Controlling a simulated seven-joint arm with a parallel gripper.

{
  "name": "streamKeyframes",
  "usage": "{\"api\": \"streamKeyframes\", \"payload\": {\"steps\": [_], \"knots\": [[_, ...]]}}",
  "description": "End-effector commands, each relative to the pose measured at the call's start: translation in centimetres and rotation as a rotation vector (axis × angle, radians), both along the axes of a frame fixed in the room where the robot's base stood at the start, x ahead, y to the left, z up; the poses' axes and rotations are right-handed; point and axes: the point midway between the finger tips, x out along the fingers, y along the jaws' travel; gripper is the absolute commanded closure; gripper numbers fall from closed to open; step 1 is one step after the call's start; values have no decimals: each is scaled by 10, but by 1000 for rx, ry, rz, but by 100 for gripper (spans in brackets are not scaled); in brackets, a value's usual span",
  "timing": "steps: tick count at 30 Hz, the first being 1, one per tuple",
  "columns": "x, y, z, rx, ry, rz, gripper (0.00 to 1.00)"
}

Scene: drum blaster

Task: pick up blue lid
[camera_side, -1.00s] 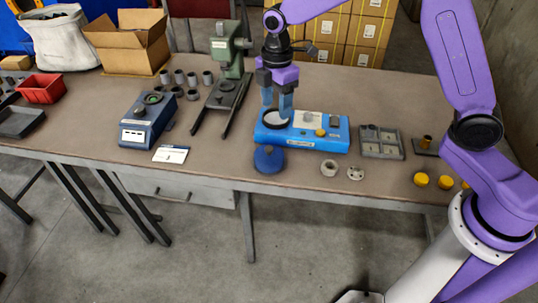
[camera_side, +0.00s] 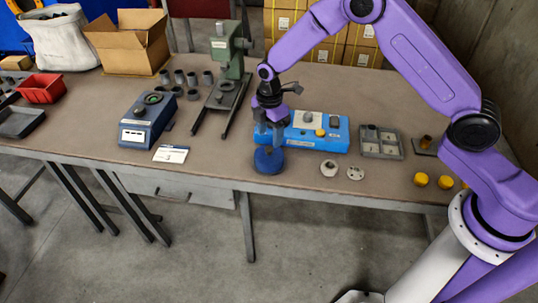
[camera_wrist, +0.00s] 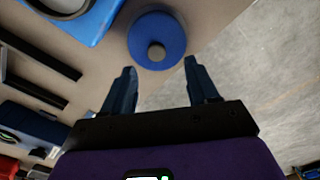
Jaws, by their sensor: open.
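The blue lid (camera_side: 268,160) is a round blue disc with a knob on top, lying near the front edge of the table. In the wrist view the blue lid (camera_wrist: 157,40) shows with its dark round knob in the middle, beyond the fingertips. My gripper (camera_side: 268,140) is open and empty, its fingers pointing down just above and behind the lid in the side view. In the wrist view the two fingers of my gripper (camera_wrist: 160,65) are spread apart, with the lid ahead between their lines. I cannot tell whether a finger touches the lid.
A blue machine (camera_side: 318,133) stands right behind the gripper. A blue-grey device (camera_side: 147,120) and a white card (camera_side: 171,154) lie to the left. Two pale round parts (camera_side: 342,170) and a grey tray (camera_side: 380,143) are to the right. The table's front edge is close to the lid.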

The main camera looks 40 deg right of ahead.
Motion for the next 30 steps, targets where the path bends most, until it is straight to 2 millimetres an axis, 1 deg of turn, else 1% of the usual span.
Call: {"api": "streamKeyframes", "payload": {"steps": [1,5,8,15,18,26,27,29,30], "knots": [[0,0,-5,0,1,0,41],[0,0,-11,0,0,-1,41],[1,0,-19,0,2,-1,41],[4,0,-50,0,1,1,41],[4,-1,-59,-1,2,0,41],[5,0,-61,0,-1,0,41],[5,0,-61,0,-1,0,45],[5,0,-61,0,-1,0,64],[5,0,-61,0,-1,0,77]]}}
